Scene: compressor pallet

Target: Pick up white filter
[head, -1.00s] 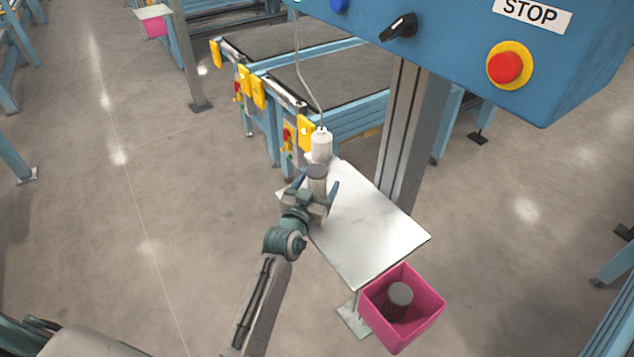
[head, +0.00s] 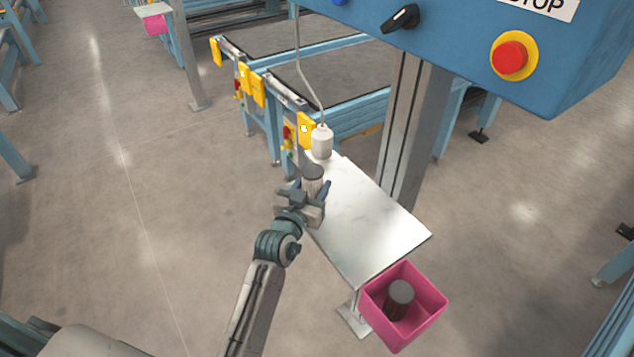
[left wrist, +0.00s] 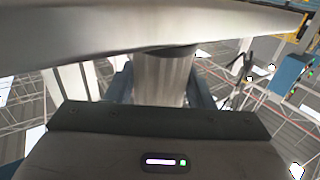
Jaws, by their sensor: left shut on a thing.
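A light grey-white filter (head: 313,178), a cylinder with a dark grey top, is upright at the left edge of the metal table (head: 375,230). My left gripper (head: 313,190) is shut on it, its blue fingers on either side. The left wrist view shows the ribbed, pale filter (left wrist: 163,78) between the two fingers (left wrist: 162,88); part of it is hidden behind my gripper body. I cannot tell whether the filter touches the table. My right gripper is not in view.
A white bottle-shaped thing (head: 321,142) with a cable stands just behind the filter. A pink bin (head: 425,322) at the table's near end holds a dark-topped cylinder (head: 399,296). A blue control box (head: 460,50) on a post (head: 410,140) overhangs the right. Most of the tabletop is clear.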

